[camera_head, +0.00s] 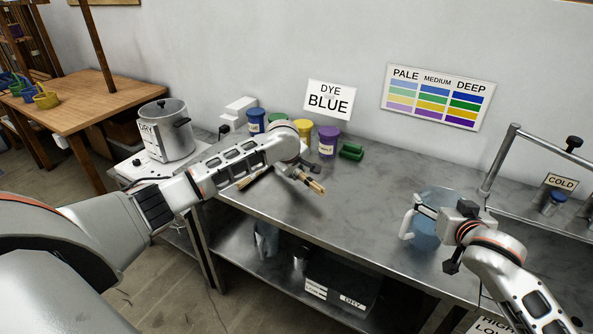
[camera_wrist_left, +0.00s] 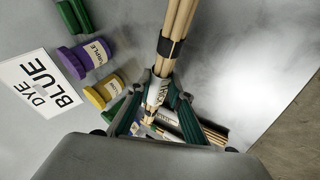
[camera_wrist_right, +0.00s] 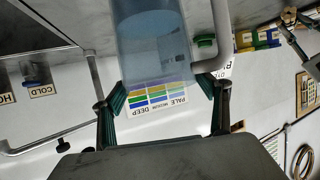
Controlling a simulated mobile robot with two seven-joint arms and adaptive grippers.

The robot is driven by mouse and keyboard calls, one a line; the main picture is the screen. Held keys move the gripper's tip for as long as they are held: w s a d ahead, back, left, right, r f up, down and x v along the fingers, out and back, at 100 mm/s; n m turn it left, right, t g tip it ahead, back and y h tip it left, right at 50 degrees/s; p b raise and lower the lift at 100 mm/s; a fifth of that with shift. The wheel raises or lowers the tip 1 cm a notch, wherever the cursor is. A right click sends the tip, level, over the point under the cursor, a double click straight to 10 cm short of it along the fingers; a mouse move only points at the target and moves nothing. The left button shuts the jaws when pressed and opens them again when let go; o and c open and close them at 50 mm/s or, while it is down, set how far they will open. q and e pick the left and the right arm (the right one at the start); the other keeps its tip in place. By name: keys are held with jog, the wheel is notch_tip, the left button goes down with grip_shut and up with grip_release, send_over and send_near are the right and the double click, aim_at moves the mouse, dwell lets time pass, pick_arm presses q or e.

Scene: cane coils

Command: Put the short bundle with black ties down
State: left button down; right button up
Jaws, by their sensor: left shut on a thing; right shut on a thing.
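The short bundle of pale canes (camera_head: 316,187) has a black tie (camera_wrist_left: 170,47) that shows in the left wrist view. My left gripper (camera_head: 298,172) is shut on it, above the steel bench. A white label wraps the bundle between the fingers (camera_wrist_left: 160,90). Whether its lower end touches the bench I cannot tell. My right gripper (camera_head: 440,213) is shut on a translucent blue jug (camera_head: 431,205) with a white handle (camera_head: 407,223), at the bench's right part. The jug also fills the top of the right wrist view (camera_wrist_right: 150,45).
The steel bench top (camera_head: 365,190) is clear between the grippers. Purple (camera_head: 328,142), yellow (camera_head: 303,129) and other dye jars stand behind. Another cane bundle (camera_wrist_left: 214,135) lies close to my left gripper.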

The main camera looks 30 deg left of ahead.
pick_arm(q)
jog(key=shift+f, duration=0.4)
jog(key=c, duration=1.8)
grip_release()
jog(key=shift+c, duration=0.2)
jog(key=shift+r, duration=0.3)
jog(key=v, duration=1.2)
jog(key=shift+r, duration=0.25)
jog(key=shift+o, duration=0.4)
